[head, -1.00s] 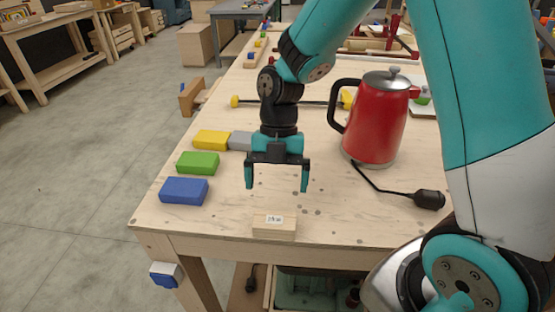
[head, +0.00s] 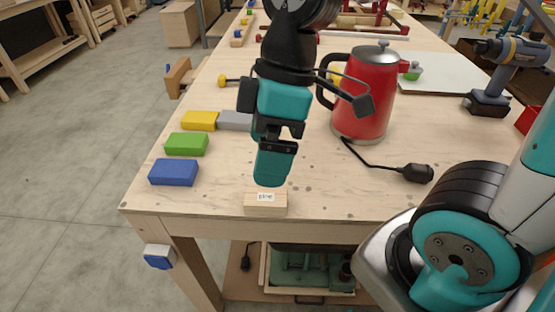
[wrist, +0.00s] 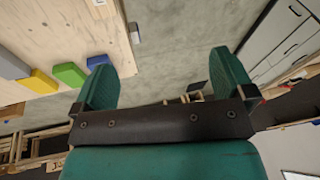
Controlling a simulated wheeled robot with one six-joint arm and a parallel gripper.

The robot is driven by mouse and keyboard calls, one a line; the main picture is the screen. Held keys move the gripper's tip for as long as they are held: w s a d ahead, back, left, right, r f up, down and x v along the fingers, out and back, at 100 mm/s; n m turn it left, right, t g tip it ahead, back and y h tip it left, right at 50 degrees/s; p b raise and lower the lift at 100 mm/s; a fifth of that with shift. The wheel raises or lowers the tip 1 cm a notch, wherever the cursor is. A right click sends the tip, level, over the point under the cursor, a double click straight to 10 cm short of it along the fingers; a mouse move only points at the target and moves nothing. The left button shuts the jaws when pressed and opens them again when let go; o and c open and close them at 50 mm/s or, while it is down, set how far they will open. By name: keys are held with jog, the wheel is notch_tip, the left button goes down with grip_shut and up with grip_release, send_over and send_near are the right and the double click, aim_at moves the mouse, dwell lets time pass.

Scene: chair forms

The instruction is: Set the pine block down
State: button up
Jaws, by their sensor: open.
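The pine block (head: 266,206) is a pale wooden block with a white "pine" label. It lies on the workbench top (head: 330,195) close to the front edge. My gripper (head: 271,182) shows side-on in the head view, its fingers pointing down just behind and above the block in the picture. How far apart they are in depth is hard to tell. In the wrist view my gripper (wrist: 160,58) is open, with two teal fingers spread wide and nothing between them.
Blue (head: 174,172), green (head: 187,144), yellow (head: 199,120) and grey (head: 235,120) blocks lie at the left. A red kettle (head: 365,105) stands behind my gripper, its cord (head: 375,162) running right. A drill (head: 500,72) stands at the far right. The front right bench top is mostly clear.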

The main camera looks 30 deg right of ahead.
jog(key=s+m, duration=0.1)
jog(key=m, duration=0.1)
jog(key=s+m, duration=0.2)
jog(key=s+a+r+m, duration=0.1)
jog(key=m, duration=0.1)
jog(key=shift+s+a+t+y, duration=0.1)
jog(key=shift+s+t+y, duration=0.2)
jog(key=shift+t, duration=0.1)
